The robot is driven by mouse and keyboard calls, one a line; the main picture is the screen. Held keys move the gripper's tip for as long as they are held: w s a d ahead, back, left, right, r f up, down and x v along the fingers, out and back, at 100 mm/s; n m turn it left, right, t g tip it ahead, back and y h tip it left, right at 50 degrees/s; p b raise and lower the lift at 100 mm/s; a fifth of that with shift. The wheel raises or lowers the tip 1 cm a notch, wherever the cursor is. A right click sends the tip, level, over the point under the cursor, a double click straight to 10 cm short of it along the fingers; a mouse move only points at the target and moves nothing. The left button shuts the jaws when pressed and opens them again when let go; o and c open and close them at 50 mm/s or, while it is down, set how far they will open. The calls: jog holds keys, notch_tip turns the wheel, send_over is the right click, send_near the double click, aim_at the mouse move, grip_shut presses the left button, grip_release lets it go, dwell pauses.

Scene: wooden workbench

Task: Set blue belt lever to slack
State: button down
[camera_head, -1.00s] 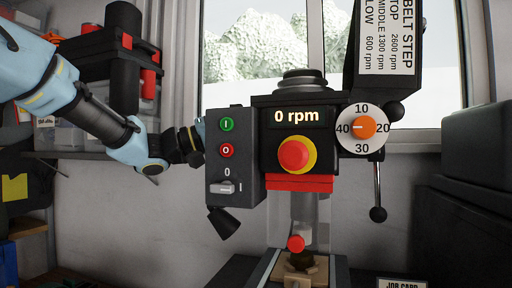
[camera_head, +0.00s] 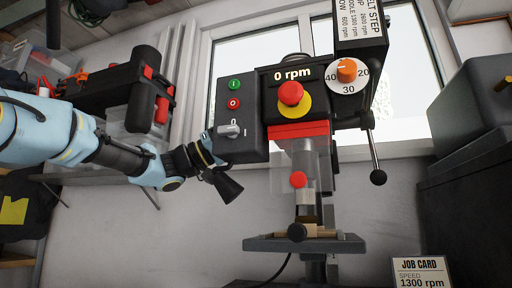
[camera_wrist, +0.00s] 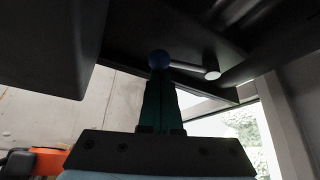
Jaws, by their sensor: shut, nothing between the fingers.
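The blue knob does not show there. The belt step chart (camera_head: 361,27) is cut off at the top.
The drill press display (camera_head: 291,75) reads 0 rpm, above a red stop button (camera_head: 291,93). A dial (camera_head: 347,75) and a ball-ended handle (camera_head: 377,176) are at its right. A job card (camera_head: 421,271) reads 1300 rpm. Dark boxes (camera_head: 482,110) stand at right.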

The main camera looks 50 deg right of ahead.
notch_tip(320, 180, down, 2)
jog(key=m+g+y+b, duration=0.1)
jog(key=m+b, duration=0.2)
jog(key=b, duration=0.2)
jog(key=shift+a+y, duration=0.1)
jog(key=shift+y, duration=0.3)
jog(key=shift+f+b, duration=0.1)
jog(key=shift+b, duration=0.6)
